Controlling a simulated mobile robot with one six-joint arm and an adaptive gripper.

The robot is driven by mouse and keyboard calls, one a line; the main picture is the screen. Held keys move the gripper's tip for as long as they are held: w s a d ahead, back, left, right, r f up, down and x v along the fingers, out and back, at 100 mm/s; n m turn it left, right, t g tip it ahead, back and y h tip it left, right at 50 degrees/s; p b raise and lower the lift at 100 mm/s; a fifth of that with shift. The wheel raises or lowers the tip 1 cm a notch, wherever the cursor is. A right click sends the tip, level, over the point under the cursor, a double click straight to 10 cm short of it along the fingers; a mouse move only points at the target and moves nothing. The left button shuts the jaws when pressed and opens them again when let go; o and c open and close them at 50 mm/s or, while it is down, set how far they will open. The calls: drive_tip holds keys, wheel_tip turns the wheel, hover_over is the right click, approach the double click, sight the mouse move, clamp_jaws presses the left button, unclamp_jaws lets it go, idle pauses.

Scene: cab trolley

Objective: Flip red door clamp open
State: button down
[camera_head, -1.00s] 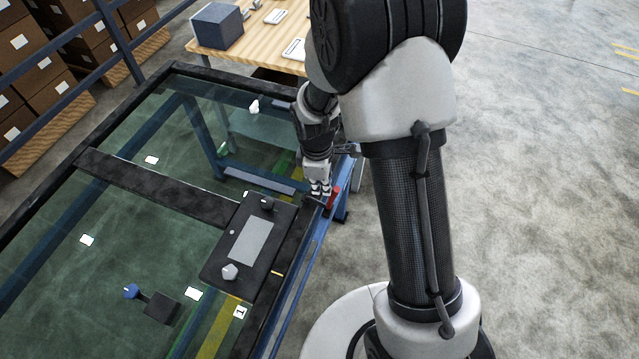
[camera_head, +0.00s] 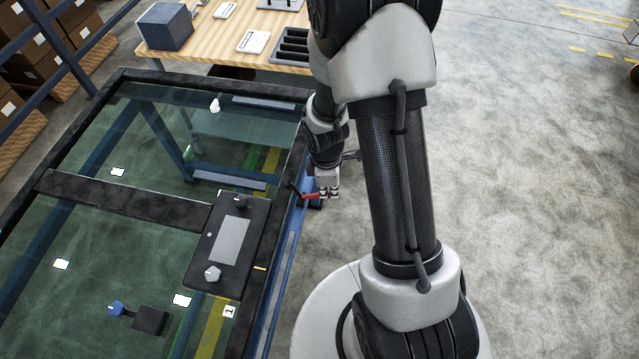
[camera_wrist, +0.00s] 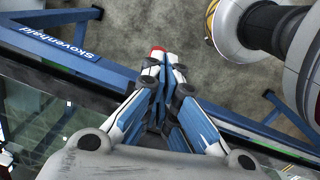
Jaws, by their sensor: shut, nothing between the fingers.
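The red door clamp (camera_head: 312,197) is on the right edge of the glass-panelled frame in the head view. Its red handle lies roughly sideways across the blue rail, its right end by my fingers. My gripper (camera_head: 329,194) is shut and empty, pointing down just outside the rail at the handle's outer end. The fingers seem to touch the handle, but I cannot be sure. In the wrist view my closed fingers (camera_wrist: 160,80) hide most of the clamp; only a red tip (camera_wrist: 158,48) shows beyond them.
A black control panel (camera_head: 214,261) with a grey screen and knobs sits left of the clamp. A wooden table (camera_head: 205,38) with a grey box (camera_head: 164,27) stands behind. The wrist view shows a blue rail (camera_wrist: 75,52). The concrete floor (camera_head: 540,190) at right is clear.

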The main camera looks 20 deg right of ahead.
drive_tip(key=shift+s+d+f+p, duration=0.15)
drive_tip(key=shift+d+f+p, duration=0.15)
drive_tip(key=shift+d+p, duration=0.05)
drive_tip(key=p, duration=0.5)
drive_tip(key=shift+d, duration=0.4)
drive_tip(key=p, duration=0.4)
drive_tip(key=shift+s+d+f+t+y, duration=0.15)
drive_tip(key=shift+f+t+y, duration=0.15)
drive_tip(key=shift+y, duration=0.1)
drive_tip(key=shift+s+f+p, duration=0.25)
drive_tip(key=shift+f+p, duration=0.2)
drive_tip(key=shift+p, duration=0.25)
drive_tip(key=shift+s+d+f+y+b, duration=0.15)
drive_tip(key=shift+f+y+b, duration=0.15)
drive_tip(key=shift+f+b, duration=0.35)
drive_tip(key=shift+f, duration=0.1)
